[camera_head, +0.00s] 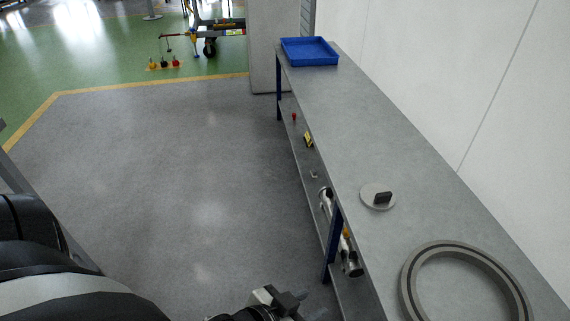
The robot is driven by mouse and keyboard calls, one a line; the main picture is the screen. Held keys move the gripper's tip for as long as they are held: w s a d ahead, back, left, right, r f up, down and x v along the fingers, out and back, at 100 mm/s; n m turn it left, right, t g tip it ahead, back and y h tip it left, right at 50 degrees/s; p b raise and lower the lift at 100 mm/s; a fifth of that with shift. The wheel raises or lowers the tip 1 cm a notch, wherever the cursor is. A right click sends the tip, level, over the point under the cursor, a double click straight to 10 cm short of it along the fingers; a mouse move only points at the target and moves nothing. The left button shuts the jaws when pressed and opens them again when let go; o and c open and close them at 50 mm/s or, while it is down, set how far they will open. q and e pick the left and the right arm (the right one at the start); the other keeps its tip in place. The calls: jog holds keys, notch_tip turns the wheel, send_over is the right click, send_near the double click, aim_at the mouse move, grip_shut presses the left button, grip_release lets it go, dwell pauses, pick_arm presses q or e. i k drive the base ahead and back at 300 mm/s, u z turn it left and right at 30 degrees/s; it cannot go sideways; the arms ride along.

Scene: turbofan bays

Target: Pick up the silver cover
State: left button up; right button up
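The silver cover (370,190) is a flat, round, light grey disc with a dark upright block-like handle on top. It lies flat on the long grey bench, near its left edge and beyond a large ring. My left gripper (310,304) is at the bottom edge of the view, to the left of the bench and nearer to me than the cover. The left gripper is well clear of the cover. My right gripper is not in view.
A large grey ring (412,262) lies on the near end of the bench (345,120). A blue tray (310,52) stands at its far end. A lower shelf holds metal cylinders (351,262) and small parts. A white wall is close on the right; the floor on the left is clear.

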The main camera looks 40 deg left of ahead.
aim_at(376, 196)
jog(key=u, duration=1.95)
jog(key=i, duration=2.1)
jog(key=z, duration=3.15)
